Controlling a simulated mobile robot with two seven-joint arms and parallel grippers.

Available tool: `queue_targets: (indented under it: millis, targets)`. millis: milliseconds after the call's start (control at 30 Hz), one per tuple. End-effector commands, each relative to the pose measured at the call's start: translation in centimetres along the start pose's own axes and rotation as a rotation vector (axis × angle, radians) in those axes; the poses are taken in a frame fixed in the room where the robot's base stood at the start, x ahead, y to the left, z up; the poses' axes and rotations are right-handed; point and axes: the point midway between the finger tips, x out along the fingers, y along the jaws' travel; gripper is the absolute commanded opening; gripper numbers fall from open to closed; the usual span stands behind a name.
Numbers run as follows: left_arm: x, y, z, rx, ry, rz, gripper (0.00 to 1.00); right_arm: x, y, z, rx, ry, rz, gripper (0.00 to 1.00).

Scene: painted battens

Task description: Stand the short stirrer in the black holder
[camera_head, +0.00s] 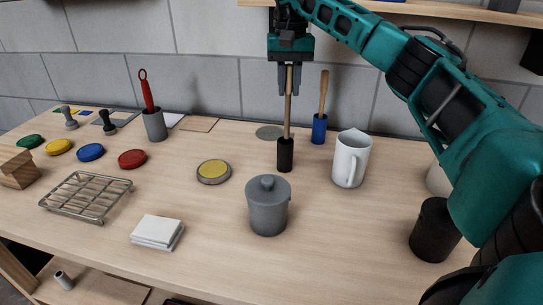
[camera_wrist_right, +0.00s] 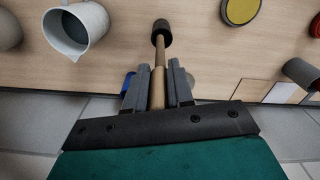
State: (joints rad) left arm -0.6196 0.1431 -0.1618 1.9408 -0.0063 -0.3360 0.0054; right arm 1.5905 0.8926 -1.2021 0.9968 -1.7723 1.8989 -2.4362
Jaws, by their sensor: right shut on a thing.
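My right gripper (camera_head: 289,80) is above the back middle of the table and shut on a light wooden stirrer (camera_head: 287,110), held upright. The black holder (camera_head: 285,158) stands on the table straight below it. The stirrer's lower end meets the holder's mouth and seems to be inside it; how deep is hidden. In the right wrist view the stirrer (camera_wrist_right: 158,85) runs from between the fingers (camera_wrist_right: 157,90) to the black holder (camera_wrist_right: 162,30). My left gripper is not in view.
A blue holder (camera_head: 319,130) with a wooden-handled tool stands close behind right, and a white jug (camera_head: 350,160) to the right. A grey lidded pot (camera_head: 268,208) is in front. A yellow-topped disc (camera_head: 214,171) lies left. A grey holder (camera_head: 155,126) has a red tool.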

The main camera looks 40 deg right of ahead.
Motion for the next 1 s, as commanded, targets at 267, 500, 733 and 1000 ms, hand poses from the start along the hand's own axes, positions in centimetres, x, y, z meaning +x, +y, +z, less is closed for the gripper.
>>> queue_targets:
  millis: [267,500,733,1000]
  targets:
    - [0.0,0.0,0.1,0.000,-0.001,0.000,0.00,2.5,0.3,0.0,0.006,-0.001,0.006,0.00]
    - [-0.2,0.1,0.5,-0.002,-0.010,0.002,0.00,5.9,0.2,-0.1,0.005,0.002,0.003,0.00]
    - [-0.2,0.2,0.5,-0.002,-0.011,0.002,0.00,8.2,0.2,0.0,0.006,-0.001,0.005,0.00]
    - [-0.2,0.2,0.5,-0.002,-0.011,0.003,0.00,9.8,0.2,-0.1,0.005,0.003,0.001,0.00]
